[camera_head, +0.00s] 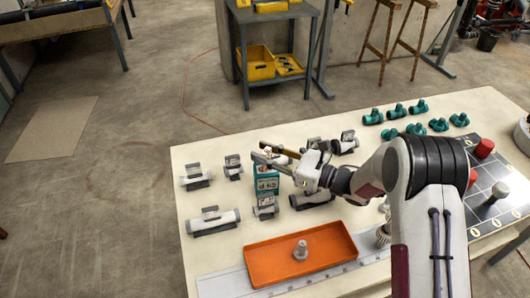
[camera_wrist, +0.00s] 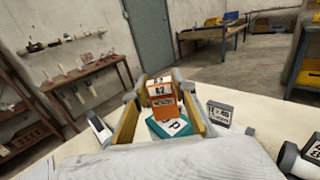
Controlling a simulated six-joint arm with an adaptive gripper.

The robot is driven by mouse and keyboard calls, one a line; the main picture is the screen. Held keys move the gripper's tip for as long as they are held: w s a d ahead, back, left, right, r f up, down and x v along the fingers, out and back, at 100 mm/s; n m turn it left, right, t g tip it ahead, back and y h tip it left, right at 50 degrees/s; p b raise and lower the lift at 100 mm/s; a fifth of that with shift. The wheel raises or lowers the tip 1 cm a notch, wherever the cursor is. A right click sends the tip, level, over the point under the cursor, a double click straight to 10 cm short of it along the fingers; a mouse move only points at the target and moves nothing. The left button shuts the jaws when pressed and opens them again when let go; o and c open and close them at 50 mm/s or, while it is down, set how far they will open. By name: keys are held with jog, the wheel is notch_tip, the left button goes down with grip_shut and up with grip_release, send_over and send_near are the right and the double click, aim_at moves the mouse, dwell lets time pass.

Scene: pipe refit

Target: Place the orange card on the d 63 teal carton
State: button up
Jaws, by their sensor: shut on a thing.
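The teal carton (camera_head: 266,185), marked d 63, stands on the bench among grey pipe fittings. My gripper (camera_head: 264,152) is directly above it. In the wrist view the orange card (camera_wrist: 162,108), with a white printed upper part, stands upright between the two yellow-sided fingers of my gripper (camera_wrist: 160,100), which is shut on it. The teal carton also shows in the wrist view (camera_wrist: 180,128), just below the card. I cannot tell whether the card's lower edge touches the carton. In the head view the fingers mostly hide the card.
Grey fittings with labelled blocks, one at the left (camera_head: 213,221), surround the carton closely. An orange tray (camera_head: 337,233) holding a grey fitting lies in front. Several teal fittings (camera_head: 396,111) stand at the back right. A dark board (camera_head: 490,178) with red caps is at the right.

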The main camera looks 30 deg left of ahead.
aim_at(269, 153)
jog(key=shift+f, duration=0.1)
jog(key=o, duration=0.8)
jog(key=shift+d, duration=0.8)
jog(key=shift+d+r, duration=0.45)
jog(key=shift+d, duration=0.3)
notch_tip(269, 153, up, 6)
jog(key=shift+r, duration=0.15)
